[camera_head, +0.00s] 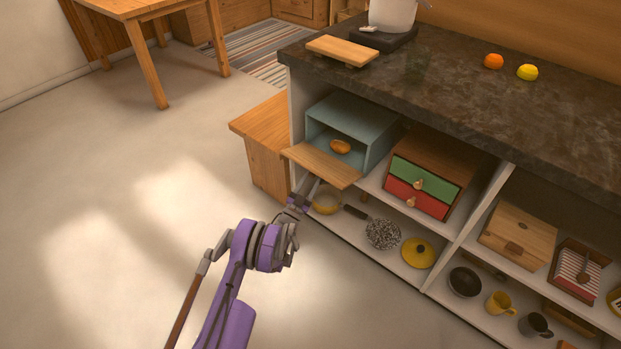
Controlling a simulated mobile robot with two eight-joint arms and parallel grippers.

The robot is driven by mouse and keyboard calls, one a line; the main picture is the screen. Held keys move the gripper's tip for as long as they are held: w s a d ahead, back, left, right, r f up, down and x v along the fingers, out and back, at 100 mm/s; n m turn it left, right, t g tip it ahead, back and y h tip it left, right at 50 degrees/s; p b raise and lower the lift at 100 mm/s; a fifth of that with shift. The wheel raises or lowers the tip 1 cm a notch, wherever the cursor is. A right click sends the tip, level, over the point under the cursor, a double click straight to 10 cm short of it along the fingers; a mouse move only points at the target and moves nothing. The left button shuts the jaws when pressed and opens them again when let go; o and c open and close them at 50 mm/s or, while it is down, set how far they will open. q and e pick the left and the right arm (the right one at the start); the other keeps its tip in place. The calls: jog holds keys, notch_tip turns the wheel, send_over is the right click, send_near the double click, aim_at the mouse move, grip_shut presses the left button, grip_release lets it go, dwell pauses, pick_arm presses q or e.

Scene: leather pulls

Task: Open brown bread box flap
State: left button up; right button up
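A teal bread box (371,119) stands on the upper shelf under the dark counter. Its brown wooden flap (322,166) is folded down and sticks out in front of the shelf, roughly level. A bread roll (340,146) shows inside the open box. My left gripper (309,186) is just below the flap's front edge; I cannot tell whether it touches it or how far its fingers are apart. A light brown wooden box (518,232) with a small dark leather pull (514,249) stands further right, its front closed. My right gripper is out of view.
A drawer box with green and red fronts (425,184) stands right of the teal box. A wooden bench (262,140) is left of the shelf; the floor (110,200) left is clear.

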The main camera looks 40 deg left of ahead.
pick_arm(q)
jog(key=shift+o, duration=1.2)
jog(key=shift+w+d, duration=0.15)
jog(key=shift+s+f, duration=0.15)
jog(key=shift+s, duration=0.2)
jog(key=p+v, duration=0.2)
jog(key=v, duration=0.8)
jog(key=shift+s+f, duration=0.1)
jog(key=shift+s, duration=0.1)
